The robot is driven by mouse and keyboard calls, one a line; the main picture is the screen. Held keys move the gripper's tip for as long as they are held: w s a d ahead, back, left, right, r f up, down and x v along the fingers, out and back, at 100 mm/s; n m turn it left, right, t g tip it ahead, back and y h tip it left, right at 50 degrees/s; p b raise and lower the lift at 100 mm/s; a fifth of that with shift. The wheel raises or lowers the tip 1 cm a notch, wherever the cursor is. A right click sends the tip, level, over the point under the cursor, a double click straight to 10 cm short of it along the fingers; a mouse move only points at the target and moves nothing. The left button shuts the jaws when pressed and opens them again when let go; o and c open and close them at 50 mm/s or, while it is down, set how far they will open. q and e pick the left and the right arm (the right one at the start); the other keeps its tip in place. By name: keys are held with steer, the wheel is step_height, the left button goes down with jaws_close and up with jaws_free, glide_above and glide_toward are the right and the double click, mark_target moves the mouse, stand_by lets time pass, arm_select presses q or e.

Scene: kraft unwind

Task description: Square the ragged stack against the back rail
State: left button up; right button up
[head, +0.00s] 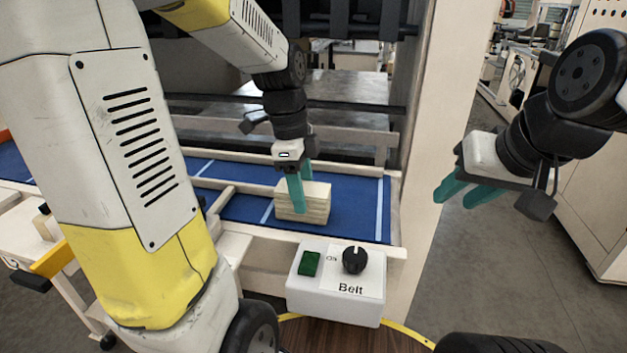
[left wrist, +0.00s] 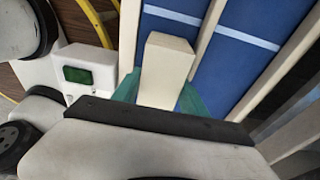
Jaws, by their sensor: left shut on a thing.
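The stack (head: 318,207) is a pale cream block of thin layers on the blue belt. My left gripper (head: 301,190) is shut on it from above, one teal finger on the near face and one behind. In the left wrist view, the stack's top (left wrist: 168,58) shows between the teal fingers, beside a cream rail (left wrist: 207,40). The stack is on the control-box side of this rail; I cannot tell whether they touch. Another cream rail (head: 240,155) runs along the belt's far edge. My right gripper (head: 460,193) is open and empty, right of the post.
A white control box (head: 335,282) marked "Belt", with a green button and black knob, stands in front of the belt (head: 352,210). A cream post (head: 432,130) rises at the right. Bare belt lies right of the stack.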

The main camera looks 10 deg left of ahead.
arm_select(q)
steer(key=shift+s+f, duration=0.1)
steer(key=shift+s, duration=0.7)
stand_by(0.5)
steer(key=o, duration=1.6)
steer(key=r, duration=0.5)
steer(key=a+r, duration=0.1)
steer(key=r, duration=0.1)
steer(key=shift+a+r, duration=0.1)
steer(key=shift+r, duration=0.2)
steer(key=shift+s+r+n, duration=0.2)
steer(key=shift+n, duration=0.2)
steer(key=s+r+n+t, duration=0.1)
steer(key=s+n+t, duration=0.5)
steer(key=n, duration=1.1)
steer(key=shift+s+a, duration=0.3)
steer(key=shift+s, duration=0.1)
